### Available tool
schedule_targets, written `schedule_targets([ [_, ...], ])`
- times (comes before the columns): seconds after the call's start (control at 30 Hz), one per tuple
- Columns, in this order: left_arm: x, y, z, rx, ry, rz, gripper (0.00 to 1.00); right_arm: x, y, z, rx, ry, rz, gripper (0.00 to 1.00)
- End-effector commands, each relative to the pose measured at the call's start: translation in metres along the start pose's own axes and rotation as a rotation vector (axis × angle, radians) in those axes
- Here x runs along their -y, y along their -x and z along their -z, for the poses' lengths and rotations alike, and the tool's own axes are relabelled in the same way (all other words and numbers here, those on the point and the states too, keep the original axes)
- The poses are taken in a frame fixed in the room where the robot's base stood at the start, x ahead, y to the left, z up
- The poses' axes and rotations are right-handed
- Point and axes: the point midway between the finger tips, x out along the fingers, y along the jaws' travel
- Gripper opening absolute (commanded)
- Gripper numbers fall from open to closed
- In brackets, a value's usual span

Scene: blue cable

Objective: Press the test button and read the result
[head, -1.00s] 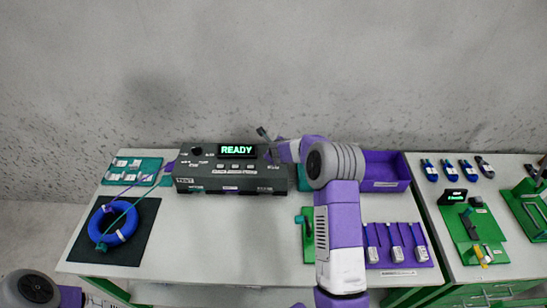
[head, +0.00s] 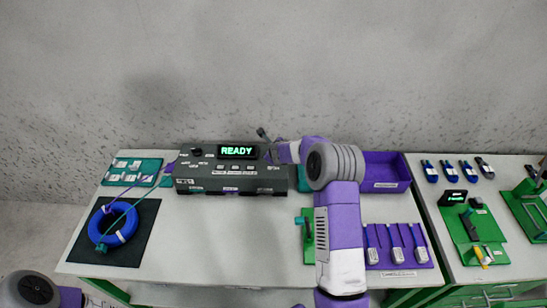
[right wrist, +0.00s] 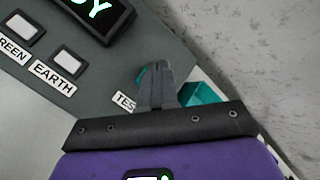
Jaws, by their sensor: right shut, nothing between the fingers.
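The dark grey tester (head: 231,170) stands at the back of the table, and its display (head: 237,151) reads READY in green. In the right wrist view, my right gripper (right wrist: 154,70) is shut and empty, with its fingertips over the tester's face by a partly covered TEST label (right wrist: 124,102). A blue cable coil (head: 113,224) lies on a black mat (head: 140,247) at left. My left gripper is out of view.
A teal block (right wrist: 201,94) sits close behind the right fingers. A purple bin (head: 392,184) and a purple rack (head: 420,262) stand at right, beside my right arm. A teal tray (head: 150,163) is at back left. The table's front middle is clear.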

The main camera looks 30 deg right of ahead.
Motion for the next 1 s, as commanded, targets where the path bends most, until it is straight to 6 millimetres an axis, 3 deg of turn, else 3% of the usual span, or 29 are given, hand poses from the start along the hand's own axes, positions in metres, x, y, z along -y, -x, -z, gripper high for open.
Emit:
schedule_targets([
  [1.0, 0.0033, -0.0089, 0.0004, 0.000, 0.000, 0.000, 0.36, -0.0049, -0.0064, 0.0044, 0.000, 0.001, 0.000, 0.00],
])
